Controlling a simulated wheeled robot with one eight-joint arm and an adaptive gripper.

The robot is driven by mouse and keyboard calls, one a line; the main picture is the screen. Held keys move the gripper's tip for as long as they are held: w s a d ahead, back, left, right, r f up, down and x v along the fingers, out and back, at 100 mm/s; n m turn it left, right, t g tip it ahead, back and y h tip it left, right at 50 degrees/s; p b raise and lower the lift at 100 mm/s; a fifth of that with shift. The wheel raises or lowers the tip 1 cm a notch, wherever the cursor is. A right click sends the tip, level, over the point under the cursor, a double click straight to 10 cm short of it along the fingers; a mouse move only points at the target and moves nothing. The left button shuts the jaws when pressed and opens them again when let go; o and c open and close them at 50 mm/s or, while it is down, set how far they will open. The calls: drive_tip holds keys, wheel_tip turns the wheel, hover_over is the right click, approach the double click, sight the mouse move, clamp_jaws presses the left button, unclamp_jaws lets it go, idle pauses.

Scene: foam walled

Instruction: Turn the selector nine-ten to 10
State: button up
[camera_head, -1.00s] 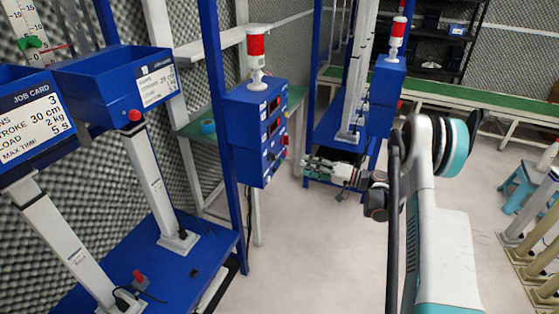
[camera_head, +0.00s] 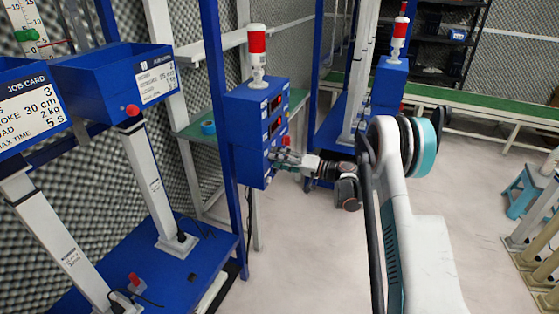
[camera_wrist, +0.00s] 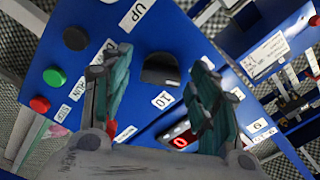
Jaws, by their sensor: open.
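The blue control box (camera_head: 254,135) stands on the blue frame, with a red-and-white lamp on top. In the wrist view its blue panel (camera_wrist: 190,50) fills the middle. A dark selector knob (camera_wrist: 160,68) sits on it, beside a white label (camera_wrist: 162,100) that seems to read 10 turned over. My gripper (camera_wrist: 161,62) is open, with one teal-padded finger on each side of the knob. I cannot tell whether they touch it or where the knob points. In the head view my gripper (camera_head: 274,157) is at the lower front of the box.
Black (camera_wrist: 75,38), green (camera_wrist: 54,77) and red (camera_wrist: 40,104) buttons lie left of the knob. A lit red display (camera_wrist: 180,141) is below it. Another blue lamp-topped box (camera_head: 388,82) stands behind. Job-card bins (camera_head: 115,85) are at the left. The floor at the centre is clear.

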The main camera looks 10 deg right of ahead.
drive_tip(key=c, duration=1.1)
drive_tip(key=shift+o, duration=0.2)
drive_tip(key=m, duration=1.1)
drive_tip(key=shift+m, duration=0.4)
drive_tip(key=o, duration=1.1)
drive_tip(key=shift+c, duration=0.2)
